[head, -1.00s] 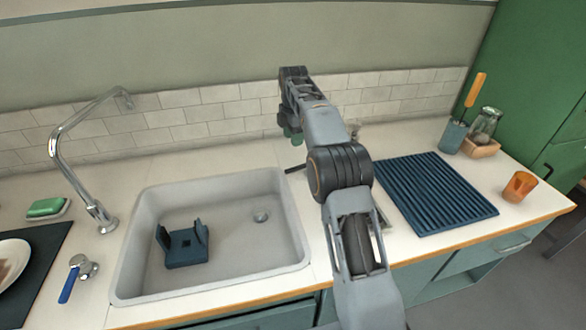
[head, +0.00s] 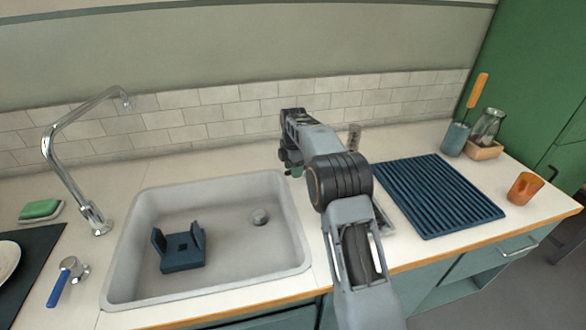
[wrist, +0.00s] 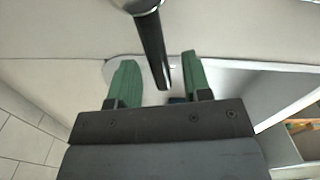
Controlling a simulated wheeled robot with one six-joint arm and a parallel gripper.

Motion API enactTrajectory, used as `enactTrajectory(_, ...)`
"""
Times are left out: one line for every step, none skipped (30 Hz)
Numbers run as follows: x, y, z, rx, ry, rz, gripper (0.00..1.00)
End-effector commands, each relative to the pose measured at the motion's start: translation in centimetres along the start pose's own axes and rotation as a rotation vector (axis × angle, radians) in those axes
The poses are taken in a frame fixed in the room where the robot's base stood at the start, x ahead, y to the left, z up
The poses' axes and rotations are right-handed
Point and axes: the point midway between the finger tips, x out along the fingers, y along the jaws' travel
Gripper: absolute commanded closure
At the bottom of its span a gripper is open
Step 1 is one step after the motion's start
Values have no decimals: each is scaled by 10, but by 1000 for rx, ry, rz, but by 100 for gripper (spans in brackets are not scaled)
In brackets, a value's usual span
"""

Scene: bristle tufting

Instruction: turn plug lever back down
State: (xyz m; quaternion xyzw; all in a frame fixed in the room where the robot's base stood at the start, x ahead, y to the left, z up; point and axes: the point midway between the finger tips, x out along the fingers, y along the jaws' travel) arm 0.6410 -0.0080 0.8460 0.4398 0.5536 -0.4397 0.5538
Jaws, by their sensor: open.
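The plug lever (wrist: 153,50) is a black bar on a round chrome base, seen close up in the wrist view. Its bar points down the picture, between the two green fingers of my gripper (wrist: 159,65), with a gap on either side. My gripper is open and holds nothing. In the head view my gripper (head: 291,165) is low over the counter behind the sink's right back corner. My arm and gripper mostly hide the lever there. The grey sink (head: 150,285) has a round drain (head: 260,216) in its floor.
A dark blue holder (head: 183,262) stands in the sink. A chrome faucet (head: 68,172) and a blue-handled tap (head: 61,286) are at the left. A ribbed blue mat (head: 440,200) and an orange cup (head: 524,188) are at the right. A tiled wall (head: 215,116) closes the back.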

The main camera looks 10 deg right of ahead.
Motion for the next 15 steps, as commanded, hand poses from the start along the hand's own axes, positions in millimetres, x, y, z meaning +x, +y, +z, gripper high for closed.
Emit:
enactTrajectory(0, 0, 0, 0, 0, 0, 55)
enactTrajectory(0, 0, 0, 0, 0, 0, 55)
enactTrajectory(0, 0, 0, 0, 0, 0, 55)
enactTrajectory(0, 0, 0, 0, 0, 0, 55)
enactTrajectory(0, 0, 0, 0, 0, 0, 55)
enactTrajectory(0, 0, 0, 0, 0, 0, 57)
enactTrajectory(0, 0, 0, 0, 0, 0, 60)
enactTrajectory(0, 0, 0, 0, 0, 0, 63)
enactTrajectory(0, 0, 0, 0, 0, 0, 67)
enactTrajectory(0, 0, 0, 0, 0, 0, 70)
enactTrajectory(0, 0, 0, 0, 0, 0, 73)
enactTrajectory(0, 0, 0, 0, 0, 0, 76)
enactTrajectory(0, 0, 0, 0, 0, 0, 79)
enactTrajectory(0, 0, 0, 0, 0, 0, 82)
enactTrajectory(0, 0, 0, 0, 0, 0, 86)
